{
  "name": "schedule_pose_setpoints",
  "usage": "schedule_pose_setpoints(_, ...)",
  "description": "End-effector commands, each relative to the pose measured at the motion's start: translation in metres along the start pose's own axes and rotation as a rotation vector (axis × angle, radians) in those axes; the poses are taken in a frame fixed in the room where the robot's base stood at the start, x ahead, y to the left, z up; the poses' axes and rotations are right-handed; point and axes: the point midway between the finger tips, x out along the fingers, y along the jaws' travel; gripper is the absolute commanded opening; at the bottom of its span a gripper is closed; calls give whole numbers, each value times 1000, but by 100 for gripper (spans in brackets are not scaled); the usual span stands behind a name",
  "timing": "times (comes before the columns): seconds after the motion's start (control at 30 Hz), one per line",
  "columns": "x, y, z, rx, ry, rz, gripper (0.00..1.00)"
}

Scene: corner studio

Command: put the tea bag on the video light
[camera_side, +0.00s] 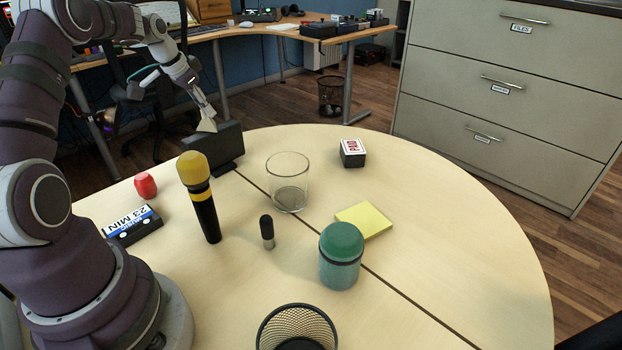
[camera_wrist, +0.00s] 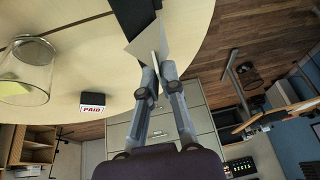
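The tea bag (camera_wrist: 147,42) is a thin pale packet between my fingertips. It also shows in the side view (camera_side: 207,124), hanging tilted below my gripper (camera_side: 203,105). My gripper's fingers (camera_wrist: 159,68) are closed on the tea bag's edge in the wrist view. The video light (camera_side: 214,148) is a dark upright panel on a small foot at the table's far left edge. In the wrist view the video light (camera_wrist: 130,12) is partly hidden behind the tea bag. The tea bag is at the light's top edge; I cannot tell whether they touch.
A clear glass (camera_side: 288,183) stands right of the light, with a PAID stamp (camera_side: 352,153) beyond it. A yellow-topped microphone (camera_side: 201,195), red object (camera_side: 145,185) and cassette (camera_side: 133,226) are nearer. A green jar (camera_side: 341,256), sticky notes (camera_side: 364,220) and mesh cup (camera_side: 297,328) sit forward.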

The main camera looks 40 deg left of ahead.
Motion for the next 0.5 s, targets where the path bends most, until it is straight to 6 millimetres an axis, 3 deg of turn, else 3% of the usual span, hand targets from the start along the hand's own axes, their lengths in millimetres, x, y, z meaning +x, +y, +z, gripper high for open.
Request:
schedule_pose_setpoints(0.27, 2, 0, 1, 0, 0, 0, 0)
schedule_pose_setpoints(0.5, 2, 0, 1, 0, 1, -1, 32)
